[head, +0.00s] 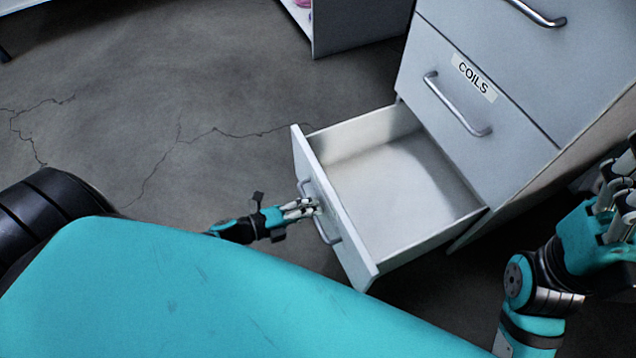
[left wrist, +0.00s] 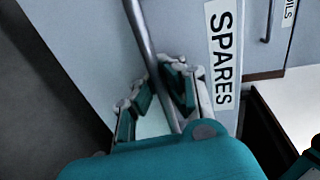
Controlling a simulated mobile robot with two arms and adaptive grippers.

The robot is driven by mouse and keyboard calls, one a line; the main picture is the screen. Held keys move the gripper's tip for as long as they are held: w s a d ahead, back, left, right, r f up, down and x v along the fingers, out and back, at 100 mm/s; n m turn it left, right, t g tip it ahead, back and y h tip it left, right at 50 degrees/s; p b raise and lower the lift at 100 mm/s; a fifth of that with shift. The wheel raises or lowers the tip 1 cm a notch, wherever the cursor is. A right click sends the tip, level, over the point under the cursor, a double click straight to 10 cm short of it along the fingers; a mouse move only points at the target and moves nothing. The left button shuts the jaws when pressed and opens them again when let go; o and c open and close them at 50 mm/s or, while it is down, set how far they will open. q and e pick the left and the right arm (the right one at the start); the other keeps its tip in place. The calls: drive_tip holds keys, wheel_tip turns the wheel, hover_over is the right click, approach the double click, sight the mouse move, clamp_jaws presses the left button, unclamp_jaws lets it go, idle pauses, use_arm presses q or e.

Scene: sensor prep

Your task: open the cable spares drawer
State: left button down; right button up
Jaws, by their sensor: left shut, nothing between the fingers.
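The spares drawer (head: 400,190) is the lowest drawer of the grey cabinet and stands well out, its inside bare. In the left wrist view its front (left wrist: 85,45) bears a label (left wrist: 222,55) reading SPARES. A metal bar handle (head: 324,219) runs along that front; it also shows in the left wrist view (left wrist: 146,45). My right gripper (head: 618,205) is at the right edge, partly cut off, away from the drawer.
A closed drawer labelled COILS (head: 490,130) with its own handle (head: 455,108) is above the open one. Another closed drawer (head: 585,50) is above that. A grey cupboard (head: 355,25) stands at the back. The floor (head: 180,100) left of the drawer is clear.

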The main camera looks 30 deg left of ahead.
idle(0.3)
use_arm(q)
drive_tip(key=c, duration=1.4)
unclamp_jaws()
drive_tip(key=v, duration=1.2)
drive_tip(key=shift+s, duration=0.1)
